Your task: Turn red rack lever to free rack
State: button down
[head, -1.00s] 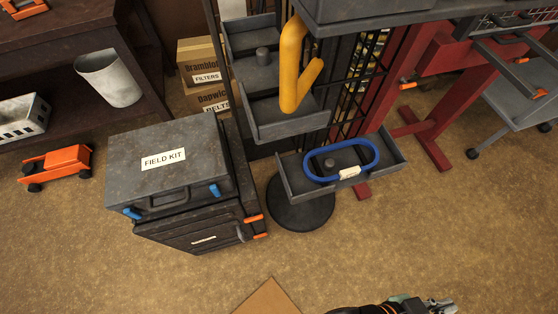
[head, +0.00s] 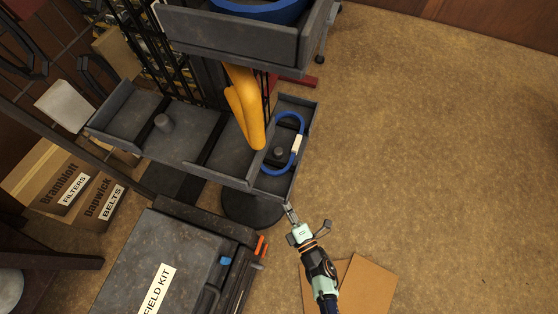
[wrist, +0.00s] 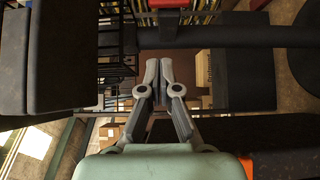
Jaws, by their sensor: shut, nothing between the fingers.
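My gripper (head: 290,210) is shut and empty, just below the front corner of the lower grey rack tray (head: 309,150) in the head view. The wrist view shows its two fingers (wrist: 158,82) together, pointing toward the rack's dark post (wrist: 225,37) and wire shelving. A small red piece (wrist: 168,3) is cut off by the top edge of the wrist view; I cannot tell whether it is the red rack lever. A blue ring (head: 301,125) with a white tag lies in the lower tray.
The grey field kit case (head: 190,250) stands at lower left. Cardboard boxes (head: 50,175) are at the left. A flat brown sheet (head: 365,285) lies below my arm. Floor at right is clear.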

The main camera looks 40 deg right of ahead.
jog(key=s+d+b+x, duration=0.1)
jog(key=d+b+x, duration=0.1)
jog(key=x, duration=0.9)
jog(key=shift+w+d+b, duration=0.3)
jog(key=shift+d+b, duration=0.1)
jog(key=shift+b, duration=0.15)
jog(key=shift+r, duration=0.1)
